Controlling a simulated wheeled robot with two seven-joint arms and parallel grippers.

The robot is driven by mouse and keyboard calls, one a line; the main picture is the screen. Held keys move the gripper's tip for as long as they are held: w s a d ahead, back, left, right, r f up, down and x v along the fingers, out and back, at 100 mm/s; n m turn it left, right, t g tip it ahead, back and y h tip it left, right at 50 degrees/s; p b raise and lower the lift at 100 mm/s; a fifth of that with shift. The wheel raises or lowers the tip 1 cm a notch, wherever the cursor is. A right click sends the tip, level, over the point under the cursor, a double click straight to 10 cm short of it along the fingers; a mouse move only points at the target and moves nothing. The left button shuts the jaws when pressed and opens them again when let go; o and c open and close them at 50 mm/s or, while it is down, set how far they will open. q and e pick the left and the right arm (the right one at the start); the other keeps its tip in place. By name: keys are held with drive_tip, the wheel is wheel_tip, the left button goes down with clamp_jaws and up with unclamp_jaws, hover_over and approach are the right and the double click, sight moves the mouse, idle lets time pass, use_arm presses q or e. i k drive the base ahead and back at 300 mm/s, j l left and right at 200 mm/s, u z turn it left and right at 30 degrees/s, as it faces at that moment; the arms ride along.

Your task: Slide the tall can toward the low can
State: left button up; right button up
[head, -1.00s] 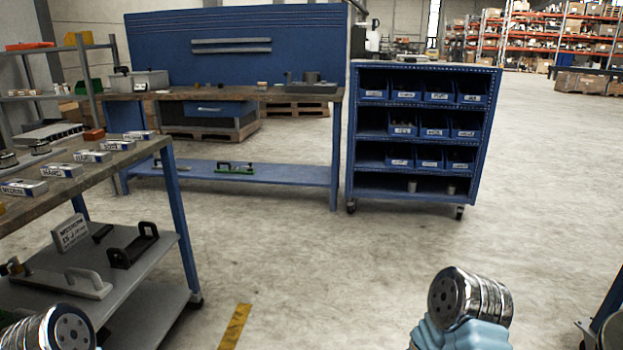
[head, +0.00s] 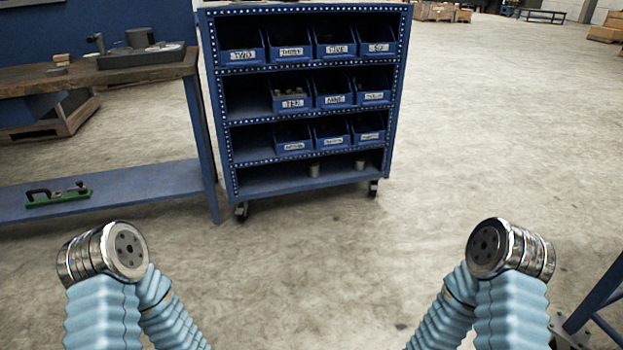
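Two small grey cans stand upright on the bottom shelf of the blue rolling rack. The left can (head: 314,169) looks slightly taller than the right can (head: 360,164), but both are small and far off. There is a clear gap between them. Neither of my grippers shows in the head view. Only my two arms with blue sleeves and metal joints show at the lower left and lower right, well short of the rack.
The blue rack (head: 230,181) holds several labelled bins on its upper shelves and stands on casters. A workbench (head: 150,70) with a lower blue shelf stands close to its left. Concrete floor (head: 320,250) is open before the rack. A blue frame (head: 602,300) is at the lower right.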

sight(313, 164)
drive_tip(key=i+l, duration=0.1)
drive_tip(key=i, duration=0.25)
drive_tip(key=i+l, duration=0.1)
drive_tip(key=i, duration=0.25)
drive_tip(key=i+u, duration=0.1)
drive_tip(key=u, duration=0.5)
drive_tip(key=i+l+u, duration=0.85)
drive_tip(key=i+l, duration=0.15)
drive_tip(key=l, duration=0.25)
drive_tip(key=i+l, duration=0.15)
drive_tip(key=l, duration=0.2)
drive_tip(key=i+l+u, duration=0.1)
drive_tip(key=l, duration=0.3)
drive_tip(key=i+l, duration=0.25)
drive_tip(key=l, duration=0.15)
